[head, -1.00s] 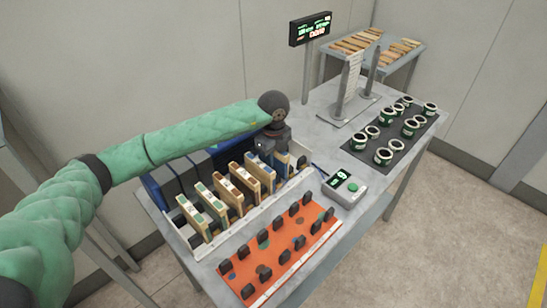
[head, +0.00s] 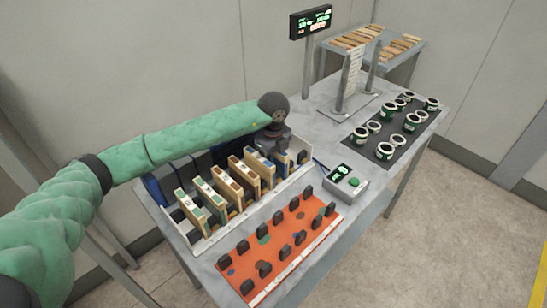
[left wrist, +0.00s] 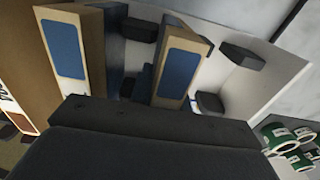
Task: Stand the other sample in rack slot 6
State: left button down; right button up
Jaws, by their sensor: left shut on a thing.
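The white rack (head: 215,236) runs along the table with several upright wooden samples in its slots. My left gripper (head: 277,148) is over the rack's right end, shut on a wooden sample with a blue patch (head: 283,166). In the left wrist view this sample (left wrist: 183,75) stands upright between black rack posts. Another blue-patched sample (left wrist: 66,48) stands to its left there. The gripper's dark body fills the bottom of that view and hides the fingertips and the sample's lower end. I cannot tell whether the held sample rests on the slot bottom. My right gripper is not in view.
An orange board (head: 275,262) with black posts lies in front of the rack. Several cans stand on a dark mat (head: 380,152) farther right. A display (head: 311,22) stands behind.

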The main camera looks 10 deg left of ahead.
pick_arm(q)
jog(key=c, duration=0.8)
grip_release()
jog(key=shift+c, duration=0.2)
jog(key=shift+r, duration=0.1)
jog(key=shift+r+p, duration=1.25)
jog(key=shift+r, duration=2.75)
